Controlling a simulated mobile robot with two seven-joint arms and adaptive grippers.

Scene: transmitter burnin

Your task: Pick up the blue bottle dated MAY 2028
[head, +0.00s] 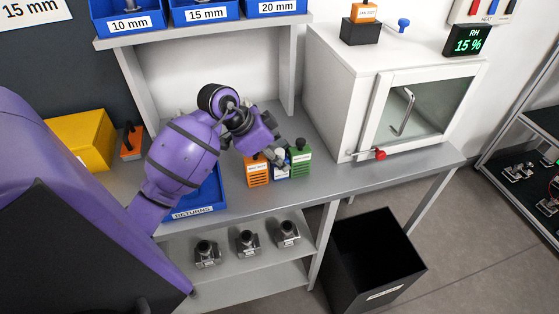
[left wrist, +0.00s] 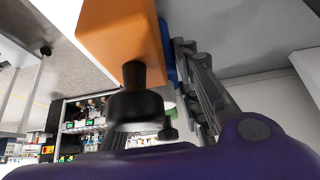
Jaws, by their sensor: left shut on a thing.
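My left gripper (head: 280,150) reaches down over a row of small containers at the bench front. Between the orange container (head: 257,171) and the green one (head: 300,163) stands a small blue bottle (head: 281,172) with a whitish label. Its date is too small to read. The gripper's fingers are shut on the blue bottle, which shows in the left wrist view as a blue strip (left wrist: 166,52) beside the fingers (left wrist: 190,80). The orange container with a black cap fills much of that view. My right gripper is not in view.
A blue RETURNS tray (head: 190,212) lies left of the row, partly behind my arm. A white glass-door cabinet (head: 345,110) stands to the right. A yellow bin (head: 82,140) is at the left. A black bin (head: 375,260) is on the floor; bench in front of the cabinet is clear.

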